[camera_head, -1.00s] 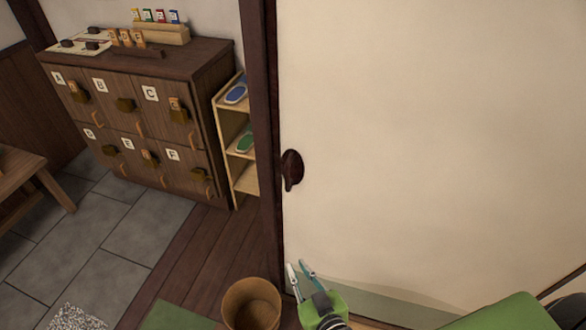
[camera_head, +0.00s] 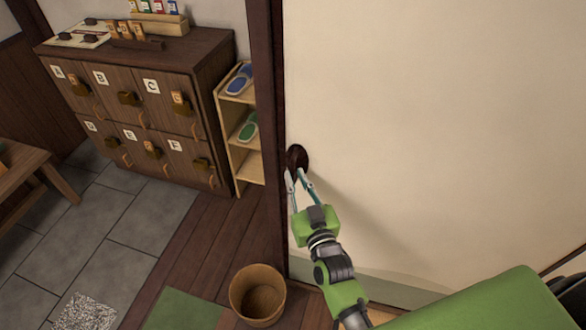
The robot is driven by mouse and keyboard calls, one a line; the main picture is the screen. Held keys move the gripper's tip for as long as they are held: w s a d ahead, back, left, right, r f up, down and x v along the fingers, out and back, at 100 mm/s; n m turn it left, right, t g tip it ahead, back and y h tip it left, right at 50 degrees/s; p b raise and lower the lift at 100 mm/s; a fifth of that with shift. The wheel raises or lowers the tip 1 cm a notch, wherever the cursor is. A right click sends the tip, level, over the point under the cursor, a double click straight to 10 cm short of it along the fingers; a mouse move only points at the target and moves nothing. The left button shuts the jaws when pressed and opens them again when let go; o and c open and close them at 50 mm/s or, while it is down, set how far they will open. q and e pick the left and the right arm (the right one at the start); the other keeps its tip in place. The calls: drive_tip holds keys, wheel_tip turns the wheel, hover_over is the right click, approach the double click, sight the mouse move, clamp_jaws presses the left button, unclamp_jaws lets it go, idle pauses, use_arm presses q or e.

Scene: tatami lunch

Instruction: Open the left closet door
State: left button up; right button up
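The closet door (camera_head: 430,130) is a large cream panel that fills the right of the head view. Its left edge meets a dark wooden post (camera_head: 266,120). A dark round door pull (camera_head: 297,156) sits near that left edge. My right gripper (camera_head: 298,176) is green and grey, with its two fingers spread apart and pointing up at the lower part of the pull. I cannot tell whether the fingertips touch it. My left gripper is not in view.
A wooden locker cabinet (camera_head: 205,67) with lettered doors stands at the left. A narrow shelf (camera_head: 246,167) with slippers is between it and the post. A round bin (camera_head: 258,294) stands on the floor below. A low wooden table (camera_head: 22,165) is at far left.

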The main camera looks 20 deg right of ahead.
sight(294, 174)
drive_tip(key=shift+w, duration=1.5)
clamp_jaws()
drive_tip(key=shift+d, duration=0.1)
